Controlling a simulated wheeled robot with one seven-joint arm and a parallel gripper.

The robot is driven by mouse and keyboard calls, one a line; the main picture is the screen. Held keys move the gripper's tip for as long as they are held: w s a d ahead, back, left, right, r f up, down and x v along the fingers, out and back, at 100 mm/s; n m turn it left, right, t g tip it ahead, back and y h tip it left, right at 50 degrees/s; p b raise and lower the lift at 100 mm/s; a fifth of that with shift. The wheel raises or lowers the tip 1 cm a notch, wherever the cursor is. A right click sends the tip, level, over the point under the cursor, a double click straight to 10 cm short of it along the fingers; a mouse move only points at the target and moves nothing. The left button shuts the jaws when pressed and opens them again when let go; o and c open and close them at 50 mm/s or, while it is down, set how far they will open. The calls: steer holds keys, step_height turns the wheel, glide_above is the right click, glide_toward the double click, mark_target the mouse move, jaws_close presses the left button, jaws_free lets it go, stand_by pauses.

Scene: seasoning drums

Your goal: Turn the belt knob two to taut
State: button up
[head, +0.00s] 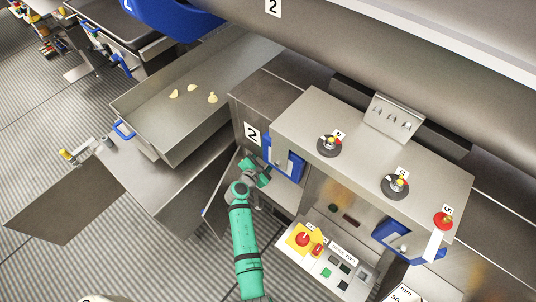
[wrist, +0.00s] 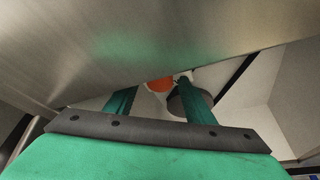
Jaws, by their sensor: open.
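My gripper (head: 258,174) is at the open cabinet marked 2, beside the blue handle (head: 286,160) in the head view. In the wrist view my gripper (wrist: 158,88) has its two green fingers spread apart. An orange part (wrist: 160,84) and a dark rounded part (wrist: 188,101) show near the fingertips, the dark part partly behind the right finger. They may belong to belt knob two, but I cannot tell for sure. No grip on either is visible. Knob setting marks cannot be read.
A steel console top (head: 300,118) carries two dark-based dials (head: 329,146) (head: 395,186) and a red knob (head: 443,221). A button panel (head: 328,258) stands right of my arm. A metal wall (wrist: 150,45) hangs close above the fingers. A tray (head: 165,120) holds several pale chips.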

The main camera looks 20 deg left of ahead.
steer(key=c, duration=1.1)
steer(key=shift+o, duration=0.2)
steer(key=m+t, duration=0.2)
steer(key=m, duration=0.5)
steer(key=m+t, duration=0.3)
steer(key=m, duration=0.4)
steer(key=m+t, duration=0.2)
steer(key=m, duration=0.5)
steer(key=shift+d+f, duration=0.1)
steer(key=shift+f, duration=0.25)
steer(key=shift+m+h, duration=0.3)
